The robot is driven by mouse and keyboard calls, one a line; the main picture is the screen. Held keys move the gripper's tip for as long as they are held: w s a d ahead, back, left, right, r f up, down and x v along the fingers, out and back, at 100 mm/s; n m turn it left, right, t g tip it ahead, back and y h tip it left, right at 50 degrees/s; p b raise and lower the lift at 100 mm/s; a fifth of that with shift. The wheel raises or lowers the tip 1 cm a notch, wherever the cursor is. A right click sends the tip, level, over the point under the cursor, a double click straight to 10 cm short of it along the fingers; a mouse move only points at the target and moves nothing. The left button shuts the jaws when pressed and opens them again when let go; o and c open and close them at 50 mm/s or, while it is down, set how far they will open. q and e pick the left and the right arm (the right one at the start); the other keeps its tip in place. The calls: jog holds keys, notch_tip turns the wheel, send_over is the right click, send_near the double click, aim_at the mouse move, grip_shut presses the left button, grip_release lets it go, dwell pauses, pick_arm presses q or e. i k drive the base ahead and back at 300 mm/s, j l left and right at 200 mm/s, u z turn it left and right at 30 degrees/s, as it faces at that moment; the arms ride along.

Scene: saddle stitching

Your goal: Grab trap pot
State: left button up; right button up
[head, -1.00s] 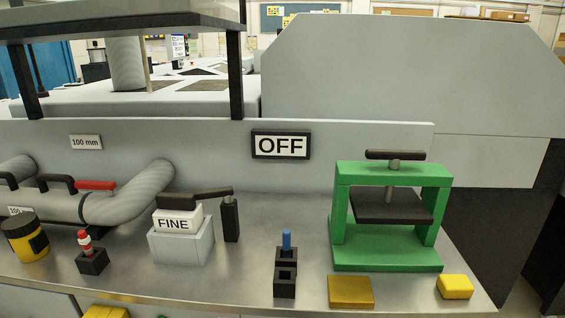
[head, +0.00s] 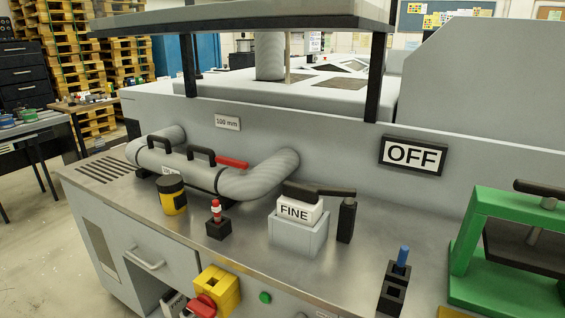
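A small yellow pot with a black lid and a dark patch on its side (head: 173,197) stands upright on the metal worktop, left of centre; it looks like the trap pot. It stands in front of the grey ribbed pipe (head: 240,184). No label on it can be read. Neither of my grippers shows in the head view.
A red-and-white peg in a black block (head: 217,218) stands right of the pot. Further right are a grey box marked FINE (head: 297,236), a black holder with a blue peg (head: 393,293) and a green press (head: 480,245). Bare worktop lies left of the pot.

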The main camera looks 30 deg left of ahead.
aim_at(174, 204)
jog(key=u, duration=1.6)
jog(key=i+l+z, duration=0.1)
jog(key=i+z, duration=0.55)
